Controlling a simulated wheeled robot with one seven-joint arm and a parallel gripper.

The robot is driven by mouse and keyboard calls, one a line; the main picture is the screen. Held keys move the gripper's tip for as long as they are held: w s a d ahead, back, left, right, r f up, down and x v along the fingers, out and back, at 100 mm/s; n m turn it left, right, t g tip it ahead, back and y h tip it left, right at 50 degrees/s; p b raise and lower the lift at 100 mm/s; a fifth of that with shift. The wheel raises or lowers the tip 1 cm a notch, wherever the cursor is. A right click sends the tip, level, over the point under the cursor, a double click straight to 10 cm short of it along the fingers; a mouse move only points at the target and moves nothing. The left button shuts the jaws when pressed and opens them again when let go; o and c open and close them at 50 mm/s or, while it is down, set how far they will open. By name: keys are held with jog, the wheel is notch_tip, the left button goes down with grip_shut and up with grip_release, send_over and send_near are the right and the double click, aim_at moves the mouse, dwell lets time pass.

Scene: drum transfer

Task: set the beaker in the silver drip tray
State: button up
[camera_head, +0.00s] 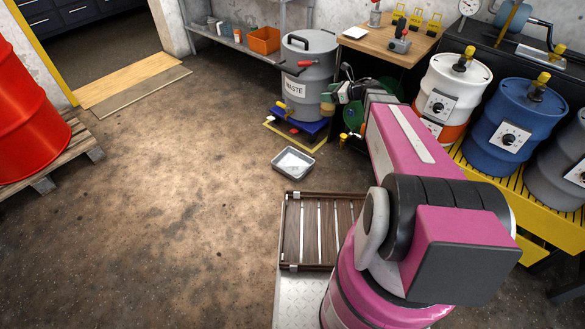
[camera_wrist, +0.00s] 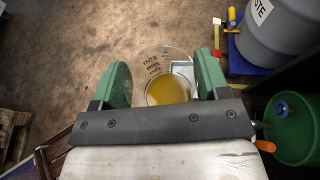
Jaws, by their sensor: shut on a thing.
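The beaker (camera_wrist: 165,62) is clear, with dark markings and amber liquid in it. In the wrist view it stands between the two green fingers of my gripper (camera_wrist: 163,78), which is shut on it. The silver drip tray (camera_head: 293,163) is a shallow rectangular tray on the floor in the head view, left of and nearer than my gripper. In the wrist view part of the tray (camera_wrist: 183,69) shows behind the beaker.
A grey waste drum (camera_head: 309,75) stands on a blue and yellow base beyond the tray. A slatted wooden rack (camera_head: 310,233) lies nearer. White and blue drums (camera_head: 511,120) stand on yellow grating at right. A red drum (camera_head: 25,105) is at left. The middle floor is clear.

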jog(key=w+a+f+n+g, duration=0.1)
jog(key=a+f, duration=0.6)
jog(key=f, duration=0.7)
jog(key=w+a+f+n+g+y, duration=0.1)
jog(key=w+a+f, duration=0.1)
jog(key=a+f, duration=0.8)
jog(key=w+a+f+n+g, duration=0.1)
jog(key=a+f, duration=0.3)
jog(key=f, duration=1.3)
jog(key=w+d+f, duration=0.5)
jog(key=w+f, duration=0.5)
jog(key=f, duration=0.1)
jog(key=shift+d, duration=0.25)
jog(key=shift+f, duration=0.25)
jog(key=o, duration=1.2)
jog(key=shift+r, duration=0.1)
